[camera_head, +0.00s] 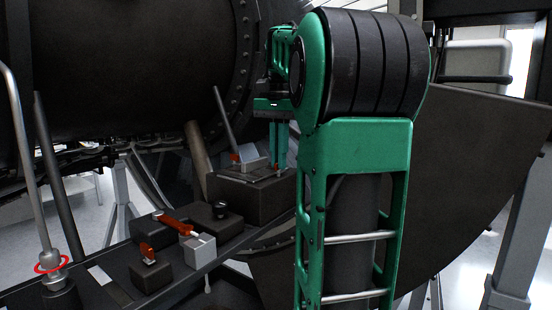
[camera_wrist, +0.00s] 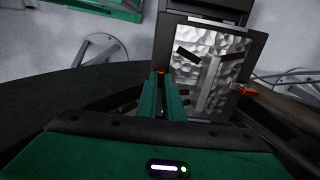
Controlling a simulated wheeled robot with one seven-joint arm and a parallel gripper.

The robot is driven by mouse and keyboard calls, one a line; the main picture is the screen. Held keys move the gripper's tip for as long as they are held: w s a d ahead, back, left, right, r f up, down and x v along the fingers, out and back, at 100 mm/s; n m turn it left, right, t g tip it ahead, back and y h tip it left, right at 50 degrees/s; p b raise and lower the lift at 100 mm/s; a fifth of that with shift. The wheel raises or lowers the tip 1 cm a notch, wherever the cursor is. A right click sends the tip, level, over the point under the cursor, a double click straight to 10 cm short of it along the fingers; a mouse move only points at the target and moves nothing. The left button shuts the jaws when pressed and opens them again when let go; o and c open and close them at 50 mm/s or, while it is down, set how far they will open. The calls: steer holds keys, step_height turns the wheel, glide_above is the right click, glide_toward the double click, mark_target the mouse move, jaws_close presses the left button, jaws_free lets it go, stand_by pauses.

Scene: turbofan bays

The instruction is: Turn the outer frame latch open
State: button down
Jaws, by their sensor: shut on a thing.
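My gripper (camera_head: 278,166) points down at the right side of a dark block (camera_head: 236,199) that bears a shiny metal plate. In the wrist view the green fingers (camera_wrist: 161,80) are close together at the left edge of the plate (camera_wrist: 212,65). A small orange-red tip (camera_wrist: 161,71) shows between the fingertips; it looks like the latch, and the fingers hide most of it. My gripper is shut on it. How far the latch is turned cannot be told.
A second red part (camera_wrist: 247,90) sits at the plate's other edge, by an upright rod (camera_head: 223,122). Several red-handled parts, including a red lever (camera_head: 176,225), stand on the dark rail at left. A large dark cowl panel (camera_head: 465,175) stands at right.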

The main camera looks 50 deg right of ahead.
mark_target(276, 172)
steer(key=shift+w+a, duration=0.15)
stand_by(0.3)
steer(key=c, duration=1.9)
jaws_free()
step_height(276, 172, up, 11)
steer(key=shift+f, duration=0.15)
steer(key=shift+w, duration=0.1)
